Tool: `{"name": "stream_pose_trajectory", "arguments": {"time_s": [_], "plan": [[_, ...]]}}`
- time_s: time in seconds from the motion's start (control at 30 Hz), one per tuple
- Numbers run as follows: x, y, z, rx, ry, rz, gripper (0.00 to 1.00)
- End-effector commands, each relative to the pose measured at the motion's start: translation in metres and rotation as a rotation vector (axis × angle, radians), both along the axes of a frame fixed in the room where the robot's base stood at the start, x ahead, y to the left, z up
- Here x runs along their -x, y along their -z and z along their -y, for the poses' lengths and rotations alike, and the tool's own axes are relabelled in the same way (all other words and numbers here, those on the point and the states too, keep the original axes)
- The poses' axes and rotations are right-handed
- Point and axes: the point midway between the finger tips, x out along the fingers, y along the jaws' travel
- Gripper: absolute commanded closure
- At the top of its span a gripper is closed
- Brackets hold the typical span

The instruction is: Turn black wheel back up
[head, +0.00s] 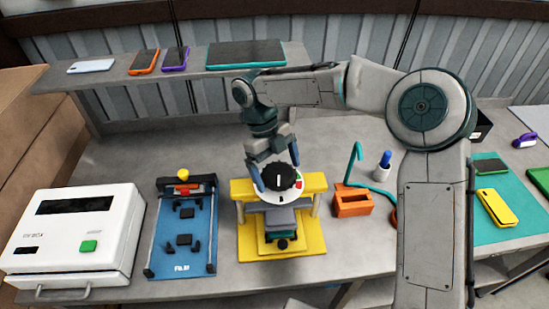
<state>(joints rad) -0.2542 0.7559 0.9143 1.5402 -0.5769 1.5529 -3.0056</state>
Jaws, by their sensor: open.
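The black wheel (281,178) is a dark ribbed knob with a white mark on its top. It sits over a white dial plate with a red and a green patch, on top of the yellow press (242,188). My gripper (274,180) points down at the wheel, with its fingers around or right beside it. The fingers are open; I cannot tell whether they touch the wheel. Part of the dial plate is hidden by the gripper and the wheel.
A blue fixture (167,245) and a white box machine (75,236) stand to the left. An orange block (352,202) and a holder with a blue item (384,165) stand to the right. Phones lie on the raised back shelf (193,73) and the teal mat (490,232).

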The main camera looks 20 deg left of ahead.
Motion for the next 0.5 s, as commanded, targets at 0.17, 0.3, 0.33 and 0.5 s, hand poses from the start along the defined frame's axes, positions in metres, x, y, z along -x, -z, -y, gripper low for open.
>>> {"name": "stream_pose_trajectory", "arguments": {"time_s": [0.17, 0.3, 0.33, 0.5], "plan": [[-0.003, -0.016, -0.008, -0.004, -0.001, 0.001, 0.01], [-0.007, -0.041, -0.018, -0.006, -0.001, 0.001, 0.01], [-0.008, -0.047, -0.019, -0.005, 0.0, 0.001, 0.01], [-0.013, -0.076, -0.03, -0.005, -0.001, -0.002, 0.01]]}}
